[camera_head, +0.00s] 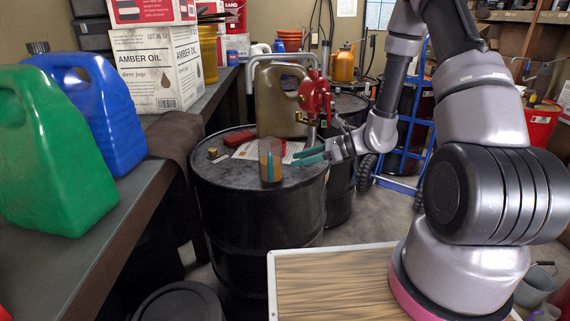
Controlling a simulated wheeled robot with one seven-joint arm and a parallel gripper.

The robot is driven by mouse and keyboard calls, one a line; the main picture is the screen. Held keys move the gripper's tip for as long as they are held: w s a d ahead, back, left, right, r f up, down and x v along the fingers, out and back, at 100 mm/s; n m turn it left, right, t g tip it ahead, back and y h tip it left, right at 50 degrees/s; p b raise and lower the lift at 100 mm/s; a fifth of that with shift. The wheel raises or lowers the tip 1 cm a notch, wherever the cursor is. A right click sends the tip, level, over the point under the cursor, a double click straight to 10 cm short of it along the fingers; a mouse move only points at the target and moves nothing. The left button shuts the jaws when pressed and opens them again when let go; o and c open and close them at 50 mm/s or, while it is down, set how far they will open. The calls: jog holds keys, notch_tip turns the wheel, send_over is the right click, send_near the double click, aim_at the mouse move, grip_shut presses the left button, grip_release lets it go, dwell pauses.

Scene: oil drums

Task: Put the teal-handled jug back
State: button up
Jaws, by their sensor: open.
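A small clear jug (264,162) with amber liquid in its lower part stands upright on top of the black oil drum (250,235), near the middle. A narrow teal strip, which looks like its handle, shows on the side toward me. My gripper (298,158) is at the right of the jug, low over the drum top. Its two teal-green fingers are apart and point left toward the jug. They hold nothing, and a small gap seems to lie between fingertips and jug. Whether they touch the drum top I cannot tell.
The left bench holds green (55,150) and blue (105,115) jugs. The front drum top is clear.

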jog(key=s+d+r+n+t+h, duration=0.1)
jog(key=s+d+r+n+h, duration=0.2)
jog(key=r, duration=0.7)
jog(key=s+d+r+n+t+h, duration=0.1)
jog(key=s+d+r+n+h, duration=0.3)
jog(key=s+d+r+n, duration=0.2)
jog(key=s+d+r+n+t+h, duration=0.2)
jog(key=s+d+r+n+h, duration=0.2)
jog(key=r, duration=1.2)
jog(key=s+d+n, duration=0.1)
jog(key=s+n, duration=0.2)
jog(key=s, duration=0.3)
jog(key=shift+s, duration=0.4)
